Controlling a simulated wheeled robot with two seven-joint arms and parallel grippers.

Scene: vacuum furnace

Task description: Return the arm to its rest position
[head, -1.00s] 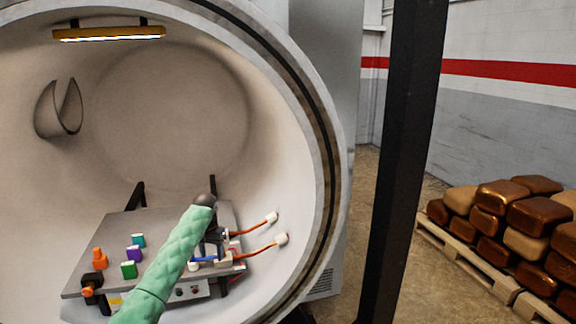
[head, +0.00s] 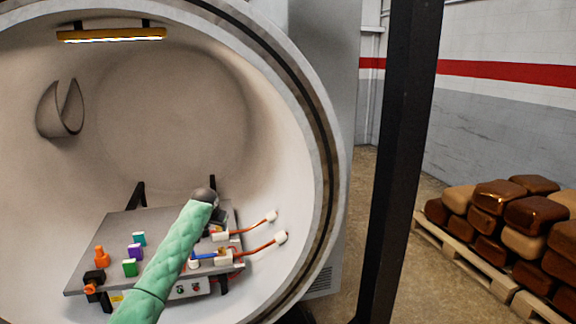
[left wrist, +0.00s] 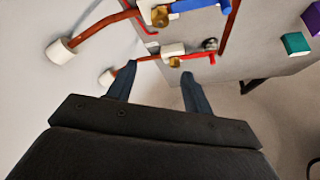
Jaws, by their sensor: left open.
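My left arm, in a green quilted sleeve, reaches into the round chamber in the head view. My left gripper (head: 221,217) shows there only in part, dark, beyond the wrist. In the left wrist view it (left wrist: 158,74) is open, with its two dark fingers apart and nothing held between them. A white fitting with a brass end (left wrist: 173,50) on a red line lies just beyond the fingertips; I cannot tell the exact gap. My right gripper is in neither view.
A grey table (head: 165,220) inside the chamber carries small purple (head: 134,252), green (head: 130,268), teal (head: 139,239) and orange (head: 102,257) pieces. Red lines run to white ports (head: 280,237) on the chamber wall (head: 285,150). A dark post (head: 400,150) stands right of the opening.

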